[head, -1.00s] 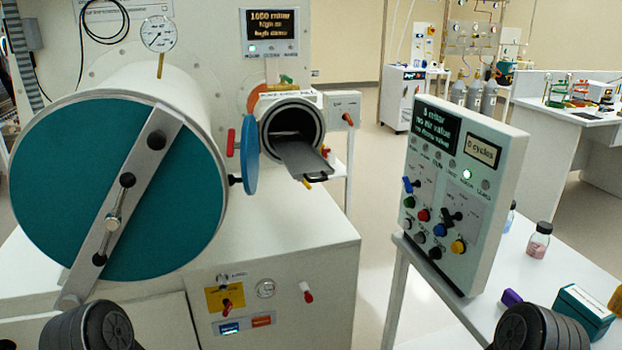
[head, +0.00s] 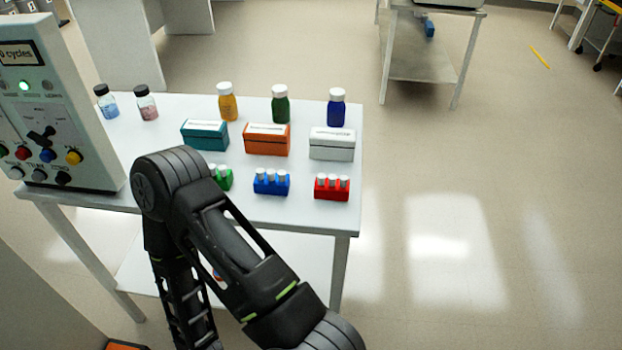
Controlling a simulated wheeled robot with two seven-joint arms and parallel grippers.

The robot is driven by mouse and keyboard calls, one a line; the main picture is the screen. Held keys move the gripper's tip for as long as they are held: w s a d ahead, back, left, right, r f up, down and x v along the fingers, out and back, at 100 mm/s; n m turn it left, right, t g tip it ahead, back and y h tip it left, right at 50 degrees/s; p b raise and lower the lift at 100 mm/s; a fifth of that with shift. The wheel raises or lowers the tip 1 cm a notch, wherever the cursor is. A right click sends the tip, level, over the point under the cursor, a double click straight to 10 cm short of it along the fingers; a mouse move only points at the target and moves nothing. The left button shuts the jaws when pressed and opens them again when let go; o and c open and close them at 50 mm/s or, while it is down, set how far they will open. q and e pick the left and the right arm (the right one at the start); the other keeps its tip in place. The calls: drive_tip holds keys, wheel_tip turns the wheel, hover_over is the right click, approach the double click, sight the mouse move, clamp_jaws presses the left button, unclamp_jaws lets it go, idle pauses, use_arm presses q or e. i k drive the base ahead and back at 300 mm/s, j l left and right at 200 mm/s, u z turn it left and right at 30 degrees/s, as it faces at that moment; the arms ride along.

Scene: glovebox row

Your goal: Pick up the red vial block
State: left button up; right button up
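The red vial block (head: 332,188) stands on the white table (head: 300,216) near its front right corner. It holds several white-capped vials in a row. It is upright and nothing holds it. One of my black arms shows in front of the table, bent at an elbow, left of the red block and apart from it. No gripper fingers are in view.
A blue vial block (head: 271,182) and a partly covered green one (head: 222,177) stand left of the red block. Teal (head: 204,135), orange (head: 267,140) and white (head: 331,145) boxes stand behind, then several bottles. A control panel (head: 55,110) is at left. Floor right of the table is clear.

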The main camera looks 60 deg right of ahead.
sight(330, 188)
drive_tip(key=z, duration=2.35)
drive_tip(key=l+z, duration=0.4)
drive_tip(key=l, duration=0.25)
